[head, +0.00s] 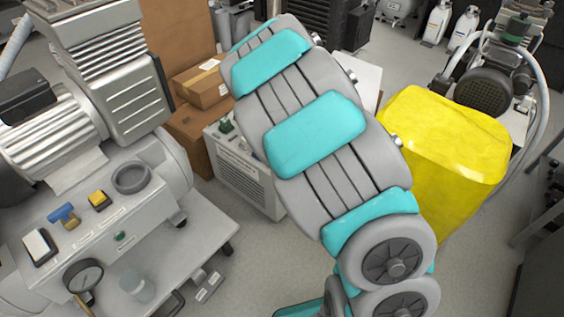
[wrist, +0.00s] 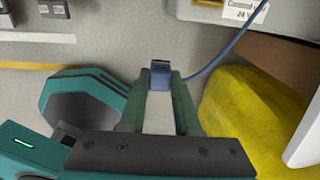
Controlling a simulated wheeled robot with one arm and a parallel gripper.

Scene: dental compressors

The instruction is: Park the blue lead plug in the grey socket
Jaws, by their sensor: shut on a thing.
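The blue lead plug (wrist: 160,72) is held between the two fingertips of my gripper (wrist: 160,78) in the wrist view. Its thin blue lead (wrist: 222,54) runs off to the upper right, past a unit marked 24 V. A small grey block with two dark faces (wrist: 52,9) sits at the top left of the wrist view, apart from the plug. I cannot tell whether it is the grey socket. In the head view my arm fills the middle, and I cannot see my gripper or the plug there.
A yellow bag (head: 445,145) stands right of my arm. Cardboard boxes (head: 203,85) stand behind. Some floor is clear.

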